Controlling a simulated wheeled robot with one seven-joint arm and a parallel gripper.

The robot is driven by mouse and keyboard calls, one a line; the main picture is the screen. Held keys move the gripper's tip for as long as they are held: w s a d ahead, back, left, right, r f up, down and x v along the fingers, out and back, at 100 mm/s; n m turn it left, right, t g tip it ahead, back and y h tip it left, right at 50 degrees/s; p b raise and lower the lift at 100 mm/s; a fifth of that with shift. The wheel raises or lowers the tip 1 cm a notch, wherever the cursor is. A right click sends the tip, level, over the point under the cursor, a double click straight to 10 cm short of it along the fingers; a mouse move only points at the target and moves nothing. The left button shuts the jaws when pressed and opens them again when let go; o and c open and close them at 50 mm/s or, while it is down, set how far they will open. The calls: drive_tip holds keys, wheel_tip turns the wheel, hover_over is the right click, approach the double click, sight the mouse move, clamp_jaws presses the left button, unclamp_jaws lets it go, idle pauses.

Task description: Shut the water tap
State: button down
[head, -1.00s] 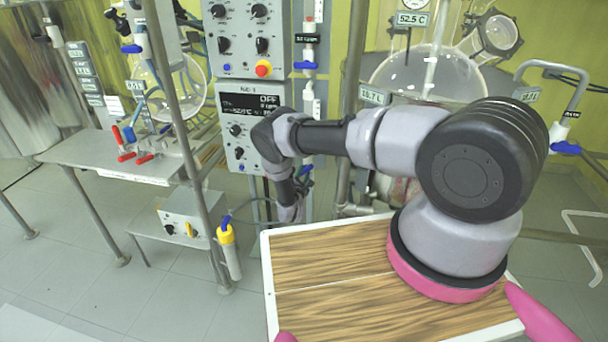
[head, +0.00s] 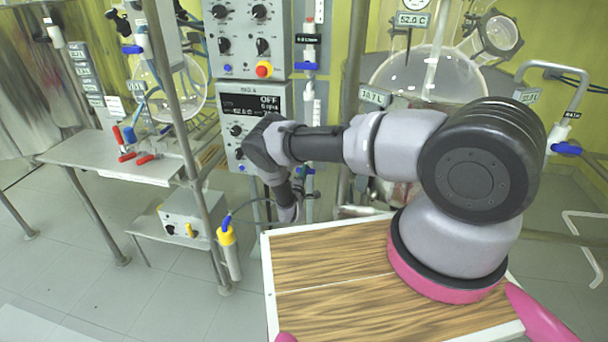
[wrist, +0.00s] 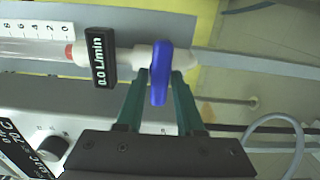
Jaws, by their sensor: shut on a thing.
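In the wrist view, a blue tap handle (wrist: 158,82) sits on a white valve body (wrist: 185,54) in line with a clear flow tube. The handle lies crosswise to the pipe. My gripper (wrist: 160,77) has green fingers on either side of the handle and is shut on it. A black label (wrist: 98,58) beside the tap reads 0.0 L/min.
In the head view, another blue tap handle (head: 306,66) sits on a pipe beside the upper panel (head: 248,45). A blue-handled tap (head: 566,149) is at the far right. A metal shelf (head: 110,158) and a glass vessel (head: 440,75) stand around the arm.

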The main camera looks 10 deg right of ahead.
idle(0.4)
drive_tip(key=c, duration=0.7)
unclamp_jaws()
drive_tip(key=v, duration=1)
drive_tip(key=shift+s+a, duration=0.15)
drive_tip(key=shift+s, duration=0.25)
